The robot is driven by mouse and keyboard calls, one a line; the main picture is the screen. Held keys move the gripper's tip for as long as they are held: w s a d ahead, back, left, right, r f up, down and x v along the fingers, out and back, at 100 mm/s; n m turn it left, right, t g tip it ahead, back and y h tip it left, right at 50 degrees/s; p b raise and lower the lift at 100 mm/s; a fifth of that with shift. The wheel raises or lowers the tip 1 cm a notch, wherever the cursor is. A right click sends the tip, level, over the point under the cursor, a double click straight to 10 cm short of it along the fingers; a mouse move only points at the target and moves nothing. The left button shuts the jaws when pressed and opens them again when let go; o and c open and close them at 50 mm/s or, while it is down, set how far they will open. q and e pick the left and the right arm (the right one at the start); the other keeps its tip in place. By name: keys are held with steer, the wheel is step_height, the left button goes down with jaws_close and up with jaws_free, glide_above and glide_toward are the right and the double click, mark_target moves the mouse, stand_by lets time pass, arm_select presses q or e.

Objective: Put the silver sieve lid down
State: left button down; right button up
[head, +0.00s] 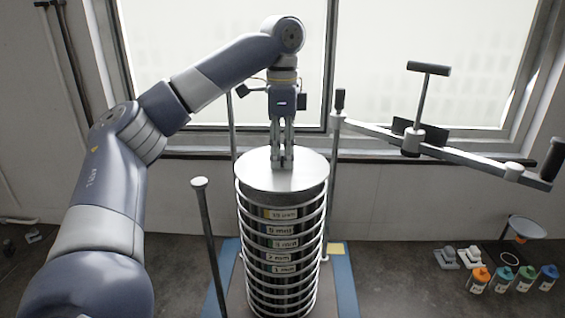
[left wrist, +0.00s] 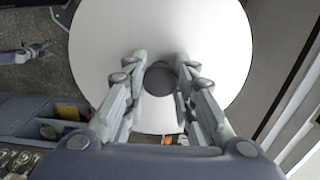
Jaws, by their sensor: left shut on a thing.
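The silver sieve lid (head: 257,176) is a round, flat disc at the top of the sieve stack (head: 282,243), roughly level and lined up with it. I cannot tell whether it rests on the stack or is just above it. My left gripper (head: 282,164) points straight down over the lid's middle, shut on its knob. In the left wrist view the lid (left wrist: 200,40) is a pale disc. Its dark round knob (left wrist: 160,79) sits between my two fingers. The fingers hide the knob in the head view. My right gripper is not in view.
The shaker's clamp bar (head: 450,148) with its T-handle is swung out to the right. A post (head: 209,235) with a round top stands left of the stack, and rods stand behind it. Small bottles (head: 502,279) and a bowl (head: 526,227) are at the lower right.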

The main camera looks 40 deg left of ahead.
mark_target(282, 164)
arm_select(q)
step_height(282, 164, down, 3)
steer(key=shift+f, duration=0.1)
steer(key=c, duration=1.3)
jaws_free()
steer(key=shift+r, duration=0.55)
step_height(282, 164, up, 11)
steer(key=shift+r, duration=0.15)
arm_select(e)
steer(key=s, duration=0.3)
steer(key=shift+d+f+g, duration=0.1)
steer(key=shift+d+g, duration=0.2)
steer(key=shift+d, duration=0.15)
